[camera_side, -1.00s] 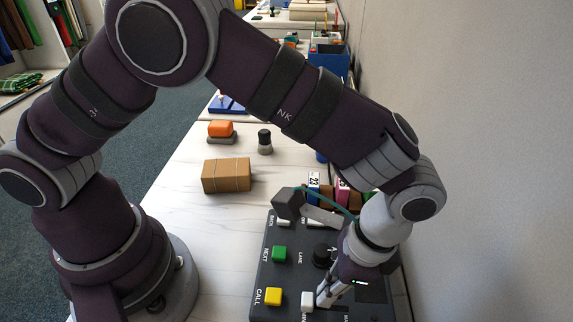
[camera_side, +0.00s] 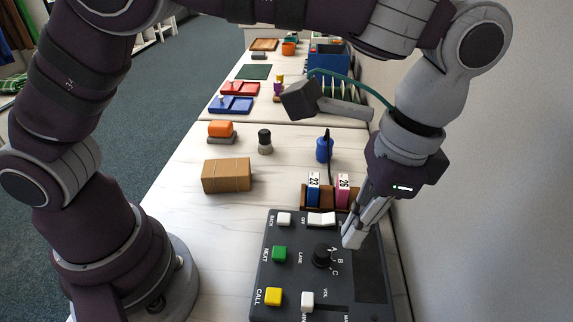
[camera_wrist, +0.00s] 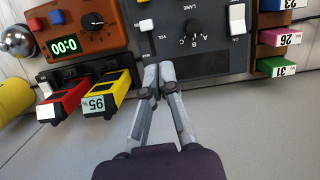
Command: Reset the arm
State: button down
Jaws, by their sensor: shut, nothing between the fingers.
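My gripper (camera_side: 354,236) is shut and empty. In the side view it hangs above the right part of the dark control panel (camera_side: 372,283), fingers pointing down. In the wrist view the closed fingertips (camera_wrist: 158,70) show in front of the panel's near edge. The panel carries a yellow CALL button (camera_side: 273,296), a green NEXT button (camera_side: 279,254), a white BACK button (camera_side: 284,218), a black lane knob (camera_side: 322,255), a white volume slider (camera_side: 307,301) and a white rocker switch (camera_side: 321,219).
A brown rack (camera_side: 317,205) with numbered tags stands behind the panel. In the wrist view, an orange timer box (camera_wrist: 83,33) stands beside red (camera_wrist: 62,103) and yellow (camera_wrist: 107,92) tags.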

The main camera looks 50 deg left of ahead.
jog(key=a+r+n+t+h, duration=0.2)
jog(key=a+r+n+t, duration=0.3)
jog(key=a, duration=0.6)
jog(key=s+a+n+t, duration=0.2)
jog(key=s+a+n, duration=0.1)
jog(key=a, duration=0.5)
jog(key=shift+s+y, duration=0.3)
jog(key=shift+s, duration=0.5)
